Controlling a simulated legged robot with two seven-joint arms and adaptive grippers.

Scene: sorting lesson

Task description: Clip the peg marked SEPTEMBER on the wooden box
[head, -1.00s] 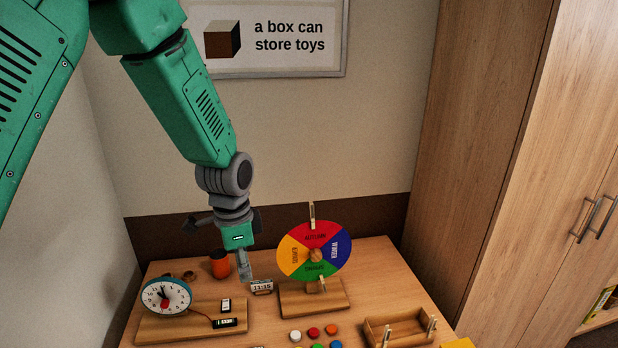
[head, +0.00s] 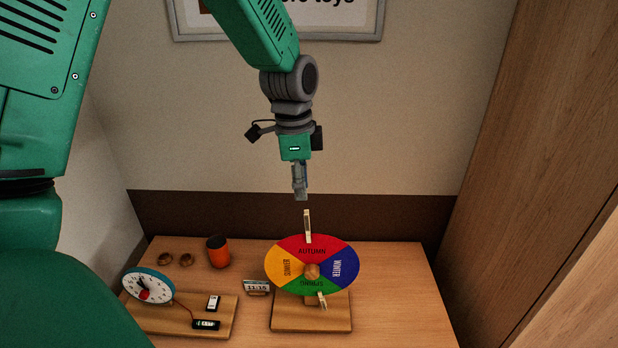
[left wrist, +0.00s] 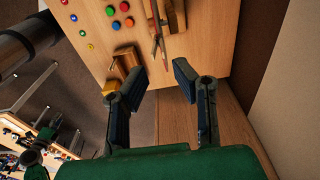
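My left gripper (head: 300,190) hangs above the season wheel (head: 340,249), pointing down. In the left wrist view its two fingers (left wrist: 158,75) are spread, with nothing between them. A pale wooden peg (head: 307,226) stands upright on the wheel's top rim, at AUTUMN, just below the gripper and apart from it. A second peg (head: 322,301) sits at the bottom rim, at SPRING. No lettering on the pegs is readable, so I cannot tell which is SEPTEMBER. The wooden box is outside the head view; it appears small in the left wrist view (left wrist: 125,60). My right gripper is not seen.
Coloured buttons (left wrist: 109,11) lie near the box. The tabletop right of the wheel (head: 395,290) is clear.

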